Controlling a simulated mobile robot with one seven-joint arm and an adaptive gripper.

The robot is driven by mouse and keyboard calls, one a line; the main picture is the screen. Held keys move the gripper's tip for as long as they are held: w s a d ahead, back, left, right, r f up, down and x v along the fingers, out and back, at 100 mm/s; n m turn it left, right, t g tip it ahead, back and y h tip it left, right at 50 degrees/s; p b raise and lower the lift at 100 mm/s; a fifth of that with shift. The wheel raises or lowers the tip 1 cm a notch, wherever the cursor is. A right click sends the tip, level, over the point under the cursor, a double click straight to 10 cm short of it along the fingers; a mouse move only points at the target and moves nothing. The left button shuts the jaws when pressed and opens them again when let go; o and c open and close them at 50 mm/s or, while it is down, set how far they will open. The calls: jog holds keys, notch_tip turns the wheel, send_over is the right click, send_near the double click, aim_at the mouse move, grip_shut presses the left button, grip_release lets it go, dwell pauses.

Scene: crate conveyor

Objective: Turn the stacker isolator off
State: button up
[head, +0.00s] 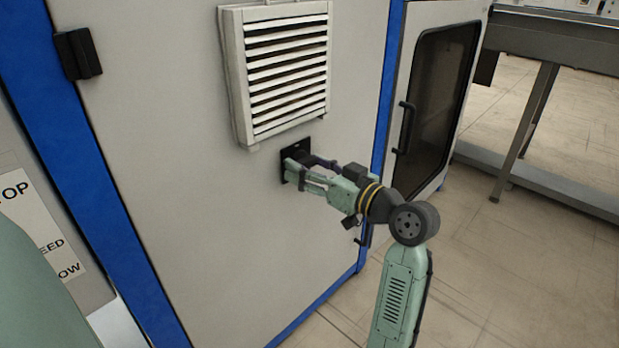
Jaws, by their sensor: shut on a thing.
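The stacker isolator (297,147) is a small black plate on the grey cabinet door, just below the white louvred vent. Its knob is hidden behind my gripper's fingers, so I cannot tell which way it is turned. My gripper (295,169) reaches in from the right, with its pale green fingers at the plate. It is shut on the isolator's knob, as far as the view shows. My arm rises from the bottom right.
The cabinet door (190,210) is flat around the isolator. The louvred vent (287,75) sticks out above. A dark-windowed door (440,85) with a black handle (404,127) stands to the right. A grey table (560,40) stands at the far right, over open floor.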

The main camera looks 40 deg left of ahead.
jog(key=shift+n+b, duration=0.4)
jog(key=shift+n, duration=0.1)
jog(key=o, duration=1.2)
jog(key=shift+c, duration=0.2)
jog(key=s+d, duration=0.1)
jog(key=d, duration=1.1)
